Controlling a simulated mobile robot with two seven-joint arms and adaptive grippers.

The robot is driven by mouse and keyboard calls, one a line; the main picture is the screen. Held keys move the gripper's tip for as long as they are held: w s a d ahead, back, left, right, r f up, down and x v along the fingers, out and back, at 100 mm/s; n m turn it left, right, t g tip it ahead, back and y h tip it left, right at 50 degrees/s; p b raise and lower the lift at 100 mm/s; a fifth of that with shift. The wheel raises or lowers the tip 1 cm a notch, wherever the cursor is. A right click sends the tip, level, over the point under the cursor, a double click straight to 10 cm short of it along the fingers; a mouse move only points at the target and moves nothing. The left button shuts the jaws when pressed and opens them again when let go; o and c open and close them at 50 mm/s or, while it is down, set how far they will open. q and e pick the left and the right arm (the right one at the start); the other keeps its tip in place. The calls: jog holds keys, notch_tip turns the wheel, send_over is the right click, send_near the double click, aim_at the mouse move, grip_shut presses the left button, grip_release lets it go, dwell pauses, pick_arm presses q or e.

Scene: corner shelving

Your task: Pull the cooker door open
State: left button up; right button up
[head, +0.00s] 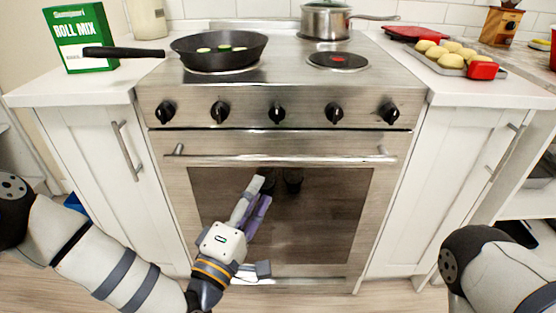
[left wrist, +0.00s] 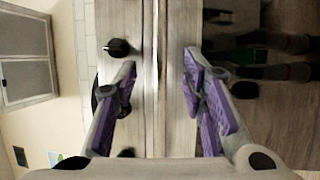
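The cooker door (head: 230,240) is a steel-framed oven door with a dark glass window, and it is shut. Its horizontal bar handle (head: 330,160) runs across the top of the door. My left gripper (head: 258,190) is in front of the upper window, with its tips just below the handle in the head view. In the left wrist view, my left gripper (left wrist: 160,62) is open, and the handle (left wrist: 155,90) runs as an upright bar between the spread purple-padded fingers. I cannot tell how far the tips are from the handle. My right gripper is not in view.
Several black knobs (head: 277,113) line the panel above the door. A frying pan (head: 218,50) and a pot (head: 326,18) stand on the hob. White cabinets (head: 92,150) flank the cooker. The floor in front shows little clutter.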

aim_at(275, 164)
pick_arm(q)
jog(key=x, duration=1)
jog(key=shift+w+d, duration=0.1)
jog(key=shift+d, duration=0.1)
grip_shut()
